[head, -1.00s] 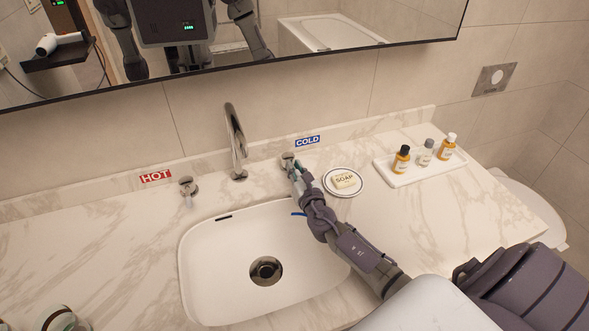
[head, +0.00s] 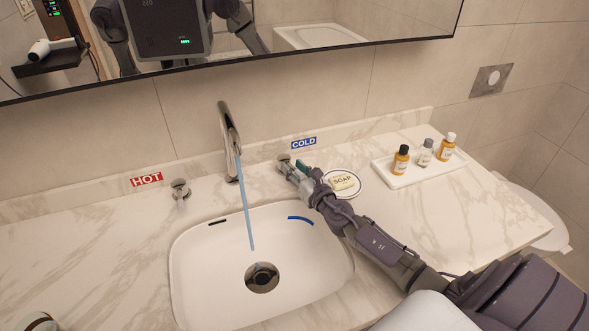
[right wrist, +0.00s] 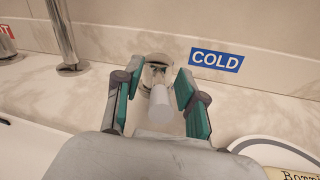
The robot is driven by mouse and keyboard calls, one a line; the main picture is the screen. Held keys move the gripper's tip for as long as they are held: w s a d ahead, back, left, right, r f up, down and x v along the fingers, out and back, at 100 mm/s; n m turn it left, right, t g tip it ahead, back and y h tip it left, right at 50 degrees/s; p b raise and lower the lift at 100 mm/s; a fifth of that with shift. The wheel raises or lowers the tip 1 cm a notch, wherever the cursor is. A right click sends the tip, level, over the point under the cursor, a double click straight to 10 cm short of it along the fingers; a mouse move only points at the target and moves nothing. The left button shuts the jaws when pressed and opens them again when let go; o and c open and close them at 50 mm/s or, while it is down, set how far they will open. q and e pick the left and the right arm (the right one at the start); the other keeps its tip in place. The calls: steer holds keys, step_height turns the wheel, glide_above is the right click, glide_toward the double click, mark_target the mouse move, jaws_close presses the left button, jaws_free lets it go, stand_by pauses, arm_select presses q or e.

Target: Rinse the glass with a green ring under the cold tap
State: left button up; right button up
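The cold tap handle (right wrist: 160,104) is beside the blue COLD label (head: 304,143). My right gripper (head: 289,168) is at this handle. In the right wrist view its fingers (right wrist: 158,100) are open on either side of the handle, with gaps visible. A blue stream of water (head: 244,205) runs from the spout (head: 229,138) into the sink (head: 200,285) near the drain.
The hot tap handle (head: 180,188) stands left of the spout by the red HOT label (head: 146,179). A soap dish (head: 357,190) lies close to my right gripper. A tray (head: 400,180) with small bottles stands further right. The counter left of the sink is mostly clear.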

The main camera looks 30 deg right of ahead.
steer(key=s, duration=0.7)
steer(key=shift+s+a, duration=0.15)
steer(key=shift+s, duration=0.1)
